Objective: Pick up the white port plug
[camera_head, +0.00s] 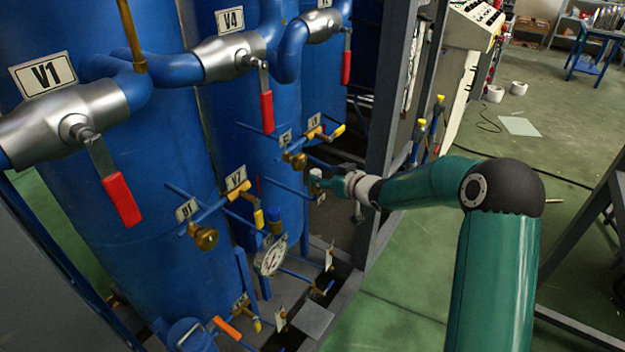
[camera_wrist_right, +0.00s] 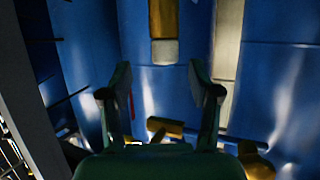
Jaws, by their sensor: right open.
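My right gripper (camera_head: 328,184) reaches in from the right among the pipes and valves by the blue columns. In the right wrist view its two fingers (camera_wrist_right: 155,88) are spread wide with nothing between the tips. A short whitish cylinder (camera_wrist_right: 165,52), which looks like the white port plug, sits at the end of a brass fitting beyond the fingertips, roughly centred between them and apart from them. In the head view a small pale piece (camera_head: 315,173) shows at the gripper's tip; I cannot tell whether it is the plug. My left gripper is out of view.
Blue columns (camera_head: 150,235) fill the left side. A grey frame post (camera_head: 388,100) rises close beside my forearm.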

